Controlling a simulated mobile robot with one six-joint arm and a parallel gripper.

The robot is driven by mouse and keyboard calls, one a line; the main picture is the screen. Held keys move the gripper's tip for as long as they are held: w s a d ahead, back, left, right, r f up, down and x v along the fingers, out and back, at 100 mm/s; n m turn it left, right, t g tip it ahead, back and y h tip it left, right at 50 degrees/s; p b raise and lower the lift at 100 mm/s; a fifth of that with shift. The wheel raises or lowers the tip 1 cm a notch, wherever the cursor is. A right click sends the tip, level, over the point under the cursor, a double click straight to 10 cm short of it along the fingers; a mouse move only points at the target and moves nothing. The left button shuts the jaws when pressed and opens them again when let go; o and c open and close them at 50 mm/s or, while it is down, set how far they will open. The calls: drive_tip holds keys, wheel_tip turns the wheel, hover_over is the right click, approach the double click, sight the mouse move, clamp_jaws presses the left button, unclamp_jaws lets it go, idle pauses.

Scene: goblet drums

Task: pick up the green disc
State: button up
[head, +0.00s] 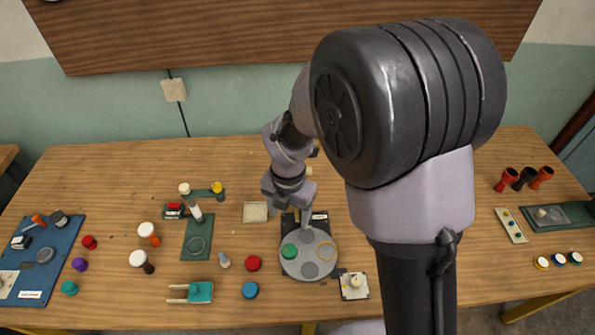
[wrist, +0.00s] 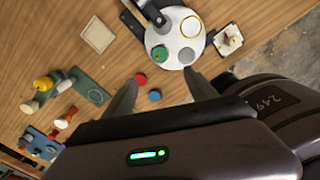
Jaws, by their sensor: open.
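The green disc (head: 289,251) sits on the left part of a round grey plate (head: 310,264). It also shows in the wrist view (wrist: 160,53), on the plate's lower left. My gripper (head: 288,213) is open and empty behind the plate and appears to be above table height. In the wrist view its two fingers (wrist: 162,80) are spread apart, and the green disc lies beyond the fingertips, between their lines. The disc is apart from both fingers.
A red disc (head: 253,263) and a blue disc (head: 250,290) lie left of the plate. A square board with a pale knob (head: 354,286) stands close at its right. A beige square pad (head: 255,212) lies behind left. Several small items crowd the table's left.

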drive_tip(key=n+b, duration=0.2)
drive_tip(key=b, duration=0.2)
hover_over(289, 250)
wheel_tip(289, 250, down, 13)
drive_tip(key=shift+s+r, duration=0.1)
drive_tip(key=shift+s, duration=0.05)
wheel_tip(289, 250, down, 6)
drive_tip(key=b, duration=0.3)
drive_tip(key=shift+c, duration=0.5)
clamp_jaws()
